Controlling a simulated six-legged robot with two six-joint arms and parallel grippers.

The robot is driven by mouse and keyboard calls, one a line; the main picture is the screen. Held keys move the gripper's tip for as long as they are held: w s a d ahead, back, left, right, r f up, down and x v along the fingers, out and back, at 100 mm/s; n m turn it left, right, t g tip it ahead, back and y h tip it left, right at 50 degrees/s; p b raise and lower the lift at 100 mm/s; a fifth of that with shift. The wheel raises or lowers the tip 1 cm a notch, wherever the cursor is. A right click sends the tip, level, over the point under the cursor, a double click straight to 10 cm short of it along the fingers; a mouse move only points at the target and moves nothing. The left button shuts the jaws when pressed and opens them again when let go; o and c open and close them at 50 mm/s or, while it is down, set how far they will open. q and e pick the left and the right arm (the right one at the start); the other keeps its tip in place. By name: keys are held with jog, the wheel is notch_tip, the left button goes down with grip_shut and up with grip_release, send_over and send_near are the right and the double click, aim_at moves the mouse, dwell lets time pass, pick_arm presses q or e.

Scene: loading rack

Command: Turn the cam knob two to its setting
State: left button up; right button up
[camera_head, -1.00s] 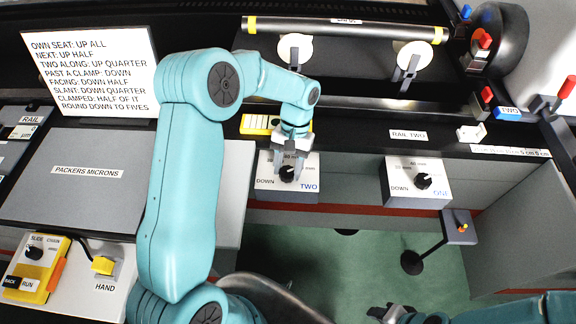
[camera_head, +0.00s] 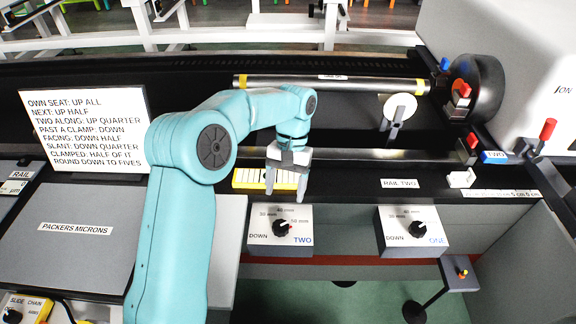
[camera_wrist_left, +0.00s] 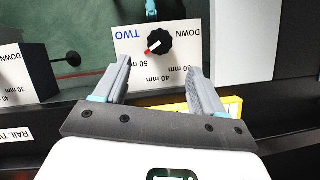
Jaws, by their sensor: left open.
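Cam knob two is a black knob (camera_head: 282,228) with a red-marked pointer, on a grey box (camera_head: 262,247) labelled TWO in blue. Its dial reads DOWN at left, then 30 mm and 40 mm along the top. The red mark is on the knob's right side in the head view. In the left wrist view the knob (camera_wrist_left: 161,41) shows upside down, its red mark towards lower left, near the 50 mm print. My left gripper (camera_head: 285,196) is open and empty, its fingertips apart from the knob, behind and above it. In the wrist view its fingers (camera_wrist_left: 158,68) frame the dial's print. My right gripper is out of view.
A similar box with knob ONE (camera_head: 418,229) stands to the right. A yellow-edged block (camera_head: 250,179) lies behind the gripper. A rail bar (camera_head: 400,155) runs behind. A lettered sign (camera_head: 85,130) stands at left. A small post stand (camera_head: 458,275) is at lower right.

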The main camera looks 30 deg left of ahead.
pick_arm(q)
jog(key=v, duration=0.6)
jog(key=shift+r+p, duration=0.2)
jog(key=shift+p, duration=0.1)
jog(key=shift+w, duration=0.1)
